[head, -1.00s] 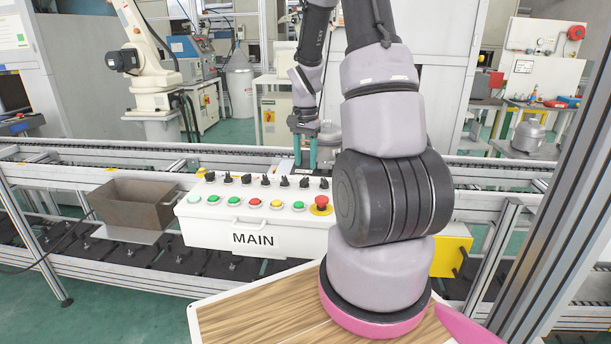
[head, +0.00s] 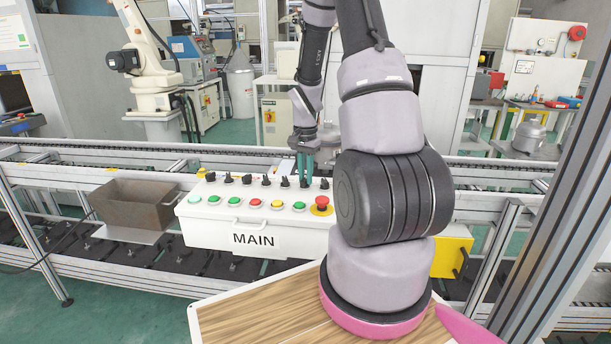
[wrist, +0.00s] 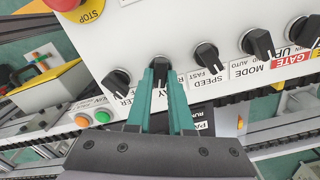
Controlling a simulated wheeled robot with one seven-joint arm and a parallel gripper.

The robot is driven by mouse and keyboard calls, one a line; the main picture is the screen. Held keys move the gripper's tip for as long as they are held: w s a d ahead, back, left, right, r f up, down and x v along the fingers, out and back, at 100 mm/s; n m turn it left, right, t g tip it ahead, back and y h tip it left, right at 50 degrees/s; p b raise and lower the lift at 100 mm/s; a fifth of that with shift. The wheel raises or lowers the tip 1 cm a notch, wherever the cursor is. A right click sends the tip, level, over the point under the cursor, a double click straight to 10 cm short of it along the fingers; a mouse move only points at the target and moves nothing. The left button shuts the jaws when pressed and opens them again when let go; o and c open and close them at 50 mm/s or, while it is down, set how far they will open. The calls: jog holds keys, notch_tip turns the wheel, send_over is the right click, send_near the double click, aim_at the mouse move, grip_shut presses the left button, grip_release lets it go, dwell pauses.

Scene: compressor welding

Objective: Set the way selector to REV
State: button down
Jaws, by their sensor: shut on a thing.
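The way selector (wrist: 159,63) is a black knob on the white MAIN control box. Its label is mostly hidden behind my fingers; only "AY" shows. My gripper (wrist: 160,72) has its teal fingers closed around the knob, one on each side. In the head view my gripper (head: 305,174) reaches down to the right part of the knob row. The knob's pointing direction and the REV mark cannot be made out.
The speed selector (wrist: 207,56) and mode selector (wrist: 258,44) stand right of it in the wrist view, another black knob (wrist: 117,82) left. The red stop button (head: 321,202) is close by. A brown open bin (head: 134,207) stands left of the box.

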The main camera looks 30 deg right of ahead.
aim_at(305, 178)
jog(key=shift+n, duration=0.3)
jog(key=n, duration=0.4)
jog(key=shift+w, duration=0.1)
jog(key=shift+a+n, duration=0.1)
jog(key=shift+n, duration=2.1)
jog(key=c, duration=0.8)
grip_release()
notch_tip(305, 178, up, 11)
